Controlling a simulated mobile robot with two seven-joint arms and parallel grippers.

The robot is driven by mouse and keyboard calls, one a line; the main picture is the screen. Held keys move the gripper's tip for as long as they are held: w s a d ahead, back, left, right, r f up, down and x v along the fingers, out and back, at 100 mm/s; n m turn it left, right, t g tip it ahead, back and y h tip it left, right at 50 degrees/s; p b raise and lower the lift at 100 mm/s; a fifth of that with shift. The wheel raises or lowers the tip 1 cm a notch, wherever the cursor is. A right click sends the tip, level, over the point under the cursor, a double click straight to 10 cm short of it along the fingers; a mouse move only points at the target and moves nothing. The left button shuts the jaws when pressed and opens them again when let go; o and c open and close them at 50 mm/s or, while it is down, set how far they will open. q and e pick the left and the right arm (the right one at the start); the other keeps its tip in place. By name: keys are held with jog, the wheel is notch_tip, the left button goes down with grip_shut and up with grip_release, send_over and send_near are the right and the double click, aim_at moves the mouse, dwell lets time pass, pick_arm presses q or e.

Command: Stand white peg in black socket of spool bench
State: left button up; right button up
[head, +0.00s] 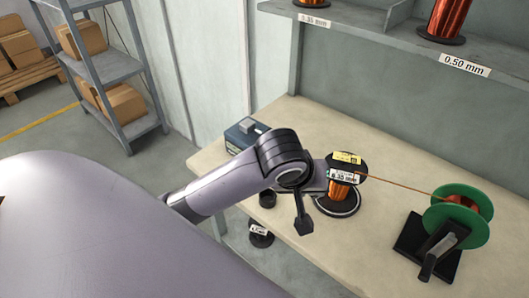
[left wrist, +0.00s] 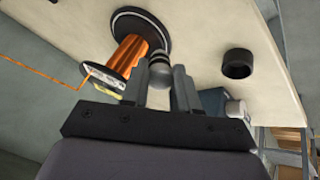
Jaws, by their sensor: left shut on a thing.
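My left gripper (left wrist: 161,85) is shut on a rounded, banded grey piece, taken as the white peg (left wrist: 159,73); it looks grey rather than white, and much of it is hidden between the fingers. The head view does not show the peg clearly. The black socket (head: 267,198) is a short, dark round cup on the bench, left of the arm's end. In the left wrist view the socket (left wrist: 238,64) stands right of the held piece, apart from it, with its opening showing empty. My right gripper is not in view.
A copper spool (head: 342,190) stands on a round black base beside my gripper. Its wire runs right to a green-flanged reel (head: 460,218). A blue box (head: 245,134) sits behind my arm. The bench (head: 385,165) has clear room behind the spool.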

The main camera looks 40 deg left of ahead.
pick_arm(q)
jog(key=shift+w+a+r+n+g, duration=0.1)
jog(key=shift+a+r+n+g, duration=0.1)
jog(key=shift+a+n+g, duration=0.35)
jog(key=a+n+g+b, duration=0.1)
jog(key=a, duration=0.2)
jog(key=s+a+n+g+b, duration=0.1)
jog(key=a+n+g+b, duration=0.1)
jog(key=a, duration=0.1)
jog(key=s+a+n+g+b, duration=0.1)
jog(key=a+g, duration=0.1)
jog(key=shift+a+f+n+h, duration=0.3)
jog(key=shift+a+f+n, duration=0.05)
jog(key=shift+a, duration=0.05)
dwell(0.8)
jog(key=shift+p, duration=0.65)
jog(key=shift+f, duration=0.1)
dwell(0.6)
jog(key=shift+f+p, duration=0.25)
jog(key=shift+p, duration=0.4)
